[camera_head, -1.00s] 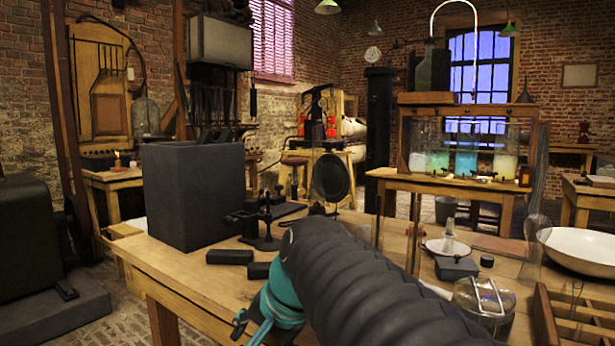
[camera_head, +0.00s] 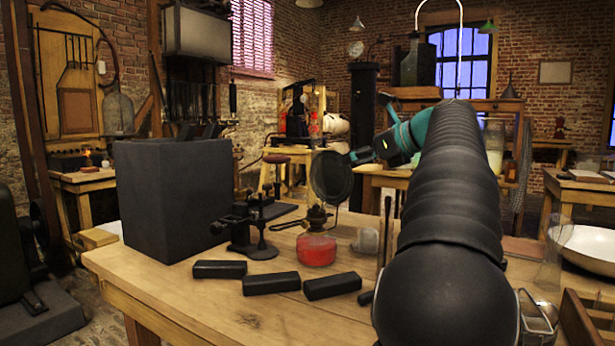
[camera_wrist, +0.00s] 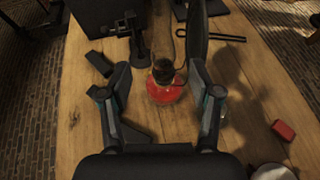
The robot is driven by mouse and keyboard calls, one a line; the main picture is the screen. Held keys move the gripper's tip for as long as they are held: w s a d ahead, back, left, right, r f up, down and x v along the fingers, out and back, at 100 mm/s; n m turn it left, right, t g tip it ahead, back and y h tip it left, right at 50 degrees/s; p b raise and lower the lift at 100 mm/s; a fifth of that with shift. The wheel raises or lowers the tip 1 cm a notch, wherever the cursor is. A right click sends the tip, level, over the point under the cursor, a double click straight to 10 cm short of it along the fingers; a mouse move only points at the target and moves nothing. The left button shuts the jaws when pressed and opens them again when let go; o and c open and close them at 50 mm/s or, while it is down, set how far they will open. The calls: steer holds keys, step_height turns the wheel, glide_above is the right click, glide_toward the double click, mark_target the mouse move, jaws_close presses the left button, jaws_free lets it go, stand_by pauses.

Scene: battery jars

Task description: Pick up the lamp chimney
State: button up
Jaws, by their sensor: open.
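An oil lamp with a red base (camera_head: 316,249) and brass burner stands upright on the wooden bench. Its clear glass lamp chimney (camera_head: 322,178) rises above the burner, seen against a dark round disc, so its outline is faint. In the wrist view the red lamp base (camera_wrist: 165,92) lies between the fingers in the picture; the glass is hard to make out there. My gripper (camera_head: 360,158) is at the chimney's right, around its height. It also shows in the wrist view (camera_wrist: 158,82), open and empty, fingers spread wide. Whether it touches the glass I cannot tell.
A big dark block (camera_head: 172,198) and a black metal stand (camera_head: 250,230) are left of the lamp. Dark bars (camera_head: 272,283) lie in front. Another clear glass piece (camera_head: 553,250) and a white basin (camera_head: 588,248) are at right. A red block (camera_wrist: 284,130) lies on the bench.

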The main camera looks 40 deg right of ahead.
mark_target(321, 170)
steer(key=x, duration=0.7)
steer(key=shift+w+a+f, duration=0.1)
steer(key=shift+w+f, duration=0.05)
steer(key=shift+d+b+x, duration=0.15)
steer(key=shift+b+x, duration=0.1)
steer(key=shift+x, duration=1.05)
steer(key=shift+d+b+x, duration=0.1)
steer(key=shift+b+x, duration=0.1)
steer(key=shift+x, duration=1.15)
steer(key=shift+w, duration=0.1)
jaws_close()
steer(key=shift+r, duration=0.25)
